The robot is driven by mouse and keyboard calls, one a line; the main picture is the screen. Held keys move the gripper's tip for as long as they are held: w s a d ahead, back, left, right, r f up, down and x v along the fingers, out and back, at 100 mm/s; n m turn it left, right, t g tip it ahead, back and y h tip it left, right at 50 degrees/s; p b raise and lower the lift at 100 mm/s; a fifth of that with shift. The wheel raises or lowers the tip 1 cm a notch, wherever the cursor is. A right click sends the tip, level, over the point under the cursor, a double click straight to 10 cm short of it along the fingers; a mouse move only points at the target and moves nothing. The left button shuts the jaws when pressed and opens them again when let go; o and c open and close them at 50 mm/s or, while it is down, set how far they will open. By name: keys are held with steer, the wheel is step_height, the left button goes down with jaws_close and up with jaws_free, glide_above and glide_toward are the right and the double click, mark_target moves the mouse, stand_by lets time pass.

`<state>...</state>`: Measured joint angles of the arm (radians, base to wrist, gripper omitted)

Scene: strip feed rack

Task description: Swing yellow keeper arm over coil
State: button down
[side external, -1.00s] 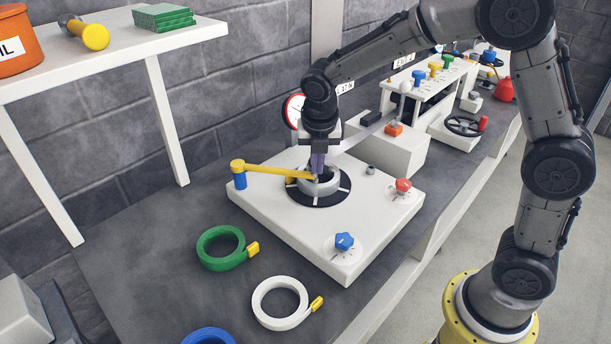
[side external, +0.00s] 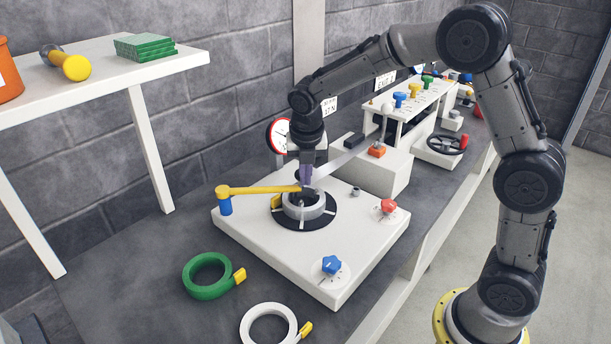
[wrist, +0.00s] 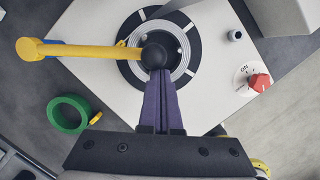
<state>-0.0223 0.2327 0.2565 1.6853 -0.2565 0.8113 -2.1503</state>
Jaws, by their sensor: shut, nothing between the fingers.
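The yellow keeper arm (side external: 262,189) extends from a blue post (side external: 225,206) at the left of the white machine top. Its free end reaches over the back part of the pale grey coil (side external: 304,210), which lies on a black disc. In the wrist view, the keeper arm (wrist: 85,50) ends at a dark round knob (wrist: 153,56), seen over the coil (wrist: 176,30). My gripper (side external: 306,183) is shut and empty, with its purple fingers upright at the arm's free end. In the wrist view, my gripper's fingertips (wrist: 158,76) appear beside the knob; contact is unclear.
A red knob (side external: 387,206) and a blue star knob (side external: 331,264) sit on the machine top. Green (side external: 208,290) and white (side external: 247,325) strip coils lie on the bench at front left.

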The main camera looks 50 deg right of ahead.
steer(key=s+a+r, duration=0.3)
steer(key=s+r, duration=0.2)
steer(key=r, duration=0.4)
steer(key=shift+s+a, duration=0.15)
steer(key=shift+a, duration=0.15)
steer(key=s+d+r+m+t, duration=0.25)
steer(key=s+r+m, duration=0.35)
steer(key=s, duration=0.5)
steer(key=s+a+f+m+y, duration=0.1)
steer(key=s+f+m, duration=0.1)
steer(key=s+m, duration=0.4)
steer(key=s+a+f+m+t+y, duration=0.1)
steer(key=s+f+m, duration=0.2)
steer(key=m, duration=1.1)
steer(key=s, duration=0.3)
steer(key=shift+f+m, duration=0.15)
steer(key=shift+m, duration=0.25)
